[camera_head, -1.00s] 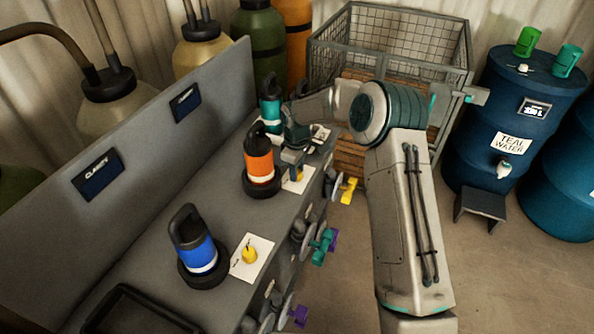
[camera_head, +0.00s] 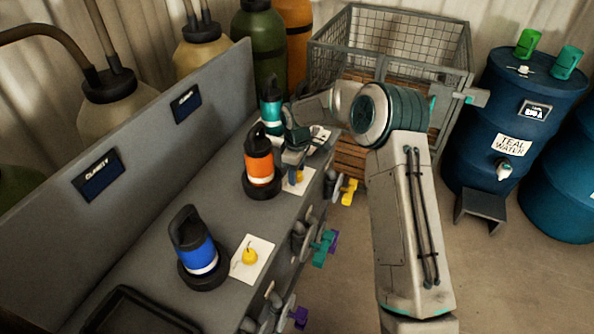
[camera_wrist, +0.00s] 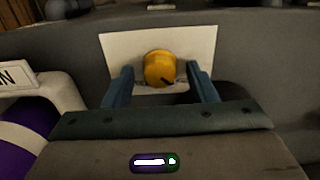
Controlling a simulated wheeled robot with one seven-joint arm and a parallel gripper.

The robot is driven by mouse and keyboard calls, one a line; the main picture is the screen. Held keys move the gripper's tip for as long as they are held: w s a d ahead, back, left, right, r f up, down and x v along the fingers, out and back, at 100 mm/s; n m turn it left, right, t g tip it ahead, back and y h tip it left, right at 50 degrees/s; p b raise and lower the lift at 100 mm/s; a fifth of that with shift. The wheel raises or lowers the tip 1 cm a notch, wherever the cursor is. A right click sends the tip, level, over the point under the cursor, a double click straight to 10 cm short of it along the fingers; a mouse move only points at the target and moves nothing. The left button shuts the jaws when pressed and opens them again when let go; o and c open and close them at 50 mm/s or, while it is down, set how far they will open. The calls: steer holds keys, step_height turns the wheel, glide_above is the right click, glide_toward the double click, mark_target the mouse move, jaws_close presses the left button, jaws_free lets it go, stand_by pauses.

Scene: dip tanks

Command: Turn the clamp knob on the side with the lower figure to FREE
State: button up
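A yellow clamp knob (camera_wrist: 160,68) on a white plate (camera_wrist: 116,50) shows in the wrist view, with a dark pointer mark toward its lower right. My gripper (camera_wrist: 163,88) is open, with one finger on each side of the knob and a gap on both sides. In the head view my gripper (camera_head: 293,162) is over the bench by the orange-banded bottle (camera_head: 259,168), partly hiding a white plate (camera_head: 301,182). A second yellow knob (camera_head: 250,256) sits on a plate (camera_head: 253,270) beside the blue-banded bottle (camera_head: 197,256). I cannot read FREE or the figures.
Dark displays (camera_head: 97,174) and (camera_head: 186,103) are on the grey back panel (camera_head: 140,140). A teal-banded bottle (camera_head: 271,112) stands behind my gripper. Coloured valve handles (camera_head: 324,248) stick out from the bench front. A wire crate (camera_head: 345,22) and blue drums (camera_head: 523,110) stand beyond.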

steer(key=shift+r, duration=0.1)
step_height(320, 180, up, 14)
steer(key=b, duration=0.1)
steer(key=shift+f, duration=0.2)
stand_by(0.7)
